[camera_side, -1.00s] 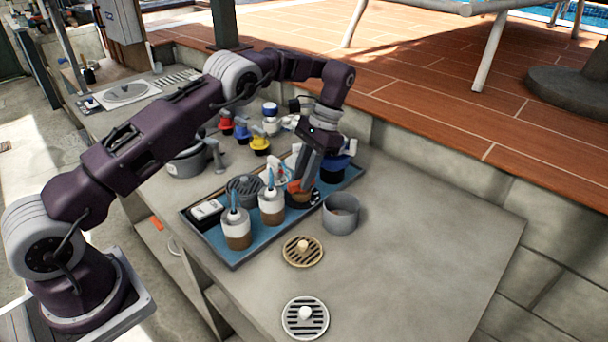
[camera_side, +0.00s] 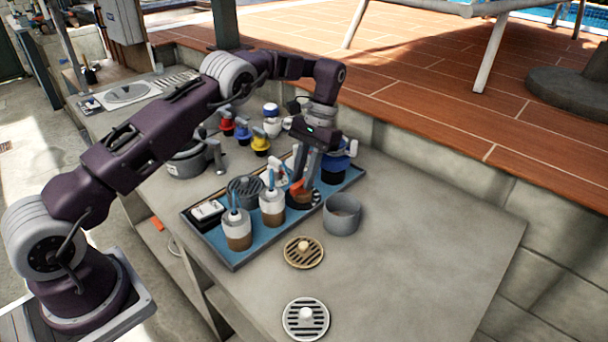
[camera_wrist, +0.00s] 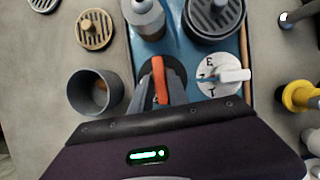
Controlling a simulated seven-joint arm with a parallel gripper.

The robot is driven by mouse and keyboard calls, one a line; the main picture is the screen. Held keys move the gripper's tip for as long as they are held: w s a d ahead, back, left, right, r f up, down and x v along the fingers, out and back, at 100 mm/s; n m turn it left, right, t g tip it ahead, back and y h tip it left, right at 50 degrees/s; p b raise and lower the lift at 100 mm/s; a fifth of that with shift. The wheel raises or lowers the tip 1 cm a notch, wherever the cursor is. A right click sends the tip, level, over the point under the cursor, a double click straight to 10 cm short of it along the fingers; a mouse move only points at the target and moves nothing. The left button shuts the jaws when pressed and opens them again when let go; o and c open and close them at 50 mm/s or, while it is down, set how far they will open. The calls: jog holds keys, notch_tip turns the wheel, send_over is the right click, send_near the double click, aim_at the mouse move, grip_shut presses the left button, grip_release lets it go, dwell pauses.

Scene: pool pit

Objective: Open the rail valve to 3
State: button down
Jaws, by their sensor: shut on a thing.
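My gripper (camera_side: 303,182) reaches down into the blue tray. Its fingers are shut on an orange handle (camera_side: 296,190) above a dark, round-based fitting (camera_side: 299,202). The handle shows as an orange bar between the fingers in the wrist view (camera_wrist: 159,80); the fingers hide much of the fitting, and I cannot read a setting on it. A white dial with a lever (camera_wrist: 222,76) and small marks sits beside it, to the right in the wrist view. I cannot tell from labels which fitting is the rail valve.
The blue tray (camera_side: 229,257) also holds two bottles (camera_side: 237,230) and a dark grated pot (camera_side: 244,188). A grey cup (camera_side: 341,214) stands close to the right. Tan (camera_side: 303,252) and grey (camera_side: 305,318) grated discs lie in front. Yellow (camera_side: 260,143), blue and red knobs stand behind.

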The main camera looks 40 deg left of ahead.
jog(key=shift+s+f, duration=0.15)
jog(key=c, duration=1.4)
grip_release()
jog(key=shift+r, duration=0.2)
notch_tip(320, 180, up, 10)
jog(key=shift+f, duration=0.1)
